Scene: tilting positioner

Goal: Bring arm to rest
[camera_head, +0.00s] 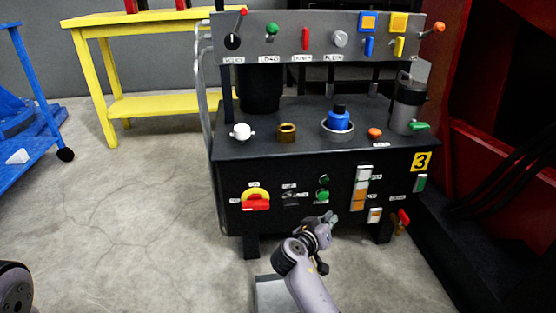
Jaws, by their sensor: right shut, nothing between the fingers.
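My right gripper (327,228) is at the lower middle of the head view, on the end of my grey right arm, which comes up from the bottom edge. It is shut and empty. It shows in front of the lower front panel of the dark control station (300,170), below the green buttons; I cannot tell how far apart they are. Of my left arm only a dark rounded part shows at the lower left corner; its gripper is out of the picture.
The station carries a red and yellow switch (256,200), a blue knob (339,117), a grey cylinder (408,104) and upper levers. A yellow table (150,106) stands behind left, a blue cart (28,130) far left, a red frame (490,150) right. Floor at left is clear.

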